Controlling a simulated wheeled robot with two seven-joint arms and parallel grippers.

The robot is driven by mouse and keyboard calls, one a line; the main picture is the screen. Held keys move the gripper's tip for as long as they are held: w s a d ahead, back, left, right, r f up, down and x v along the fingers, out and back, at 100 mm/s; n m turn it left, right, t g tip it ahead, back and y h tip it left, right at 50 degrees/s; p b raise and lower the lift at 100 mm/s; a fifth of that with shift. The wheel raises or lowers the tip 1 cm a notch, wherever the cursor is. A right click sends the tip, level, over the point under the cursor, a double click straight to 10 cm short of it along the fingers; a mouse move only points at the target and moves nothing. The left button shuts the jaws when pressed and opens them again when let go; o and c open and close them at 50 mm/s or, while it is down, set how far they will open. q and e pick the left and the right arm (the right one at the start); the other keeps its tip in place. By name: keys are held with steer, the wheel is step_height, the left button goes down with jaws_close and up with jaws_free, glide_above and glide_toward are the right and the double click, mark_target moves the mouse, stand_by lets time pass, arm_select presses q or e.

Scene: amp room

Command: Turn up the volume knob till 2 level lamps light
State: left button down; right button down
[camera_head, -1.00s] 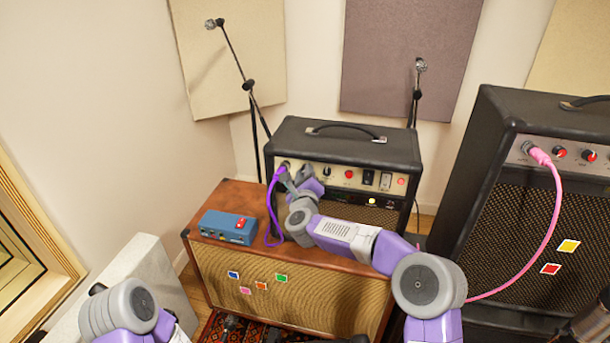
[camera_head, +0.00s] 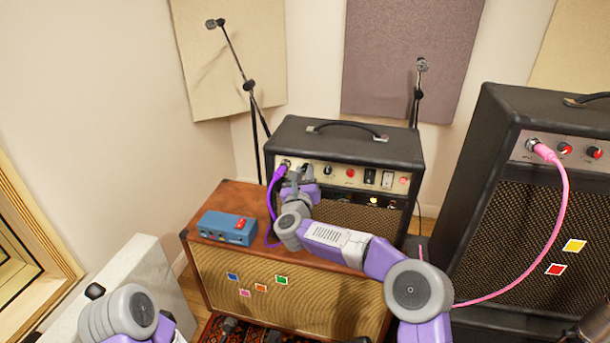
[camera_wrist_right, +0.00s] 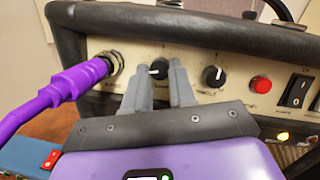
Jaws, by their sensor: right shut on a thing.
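The volume knob (camera_wrist_right: 158,69) is a dark round knob with a pale pointer, on the cream panel of the small black amp head (camera_head: 346,141). In the right wrist view, the fingers of my right gripper (camera_wrist_right: 160,82) close around it from both sides. The head view also shows this gripper (camera_head: 298,178) at the panel, hiding the knob. A level lamp (camera_head: 374,202) glows yellow below the switches, and a fainter glow shows beside it on the right. A lit lamp also shows in the wrist view (camera_wrist_right: 282,136). My left gripper is out of view.
A purple cable plug (camera_wrist_right: 88,76) sits in the jack just left of the knob. A blue pedal (camera_head: 228,227) stands on the brown cabinet (camera_head: 210,268). A larger amp (camera_head: 487,190) stands at right.

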steer(key=shift+a+f+m+h, duration=0.1)
steer(key=shift+m+h, duration=0.6)
steer(key=shift+m, duration=1.2)
steer(key=c, duration=1.2)
jaws_free()
steer(key=shift+p+v, duration=0.35)
steer(key=shift+v, duration=3.4)
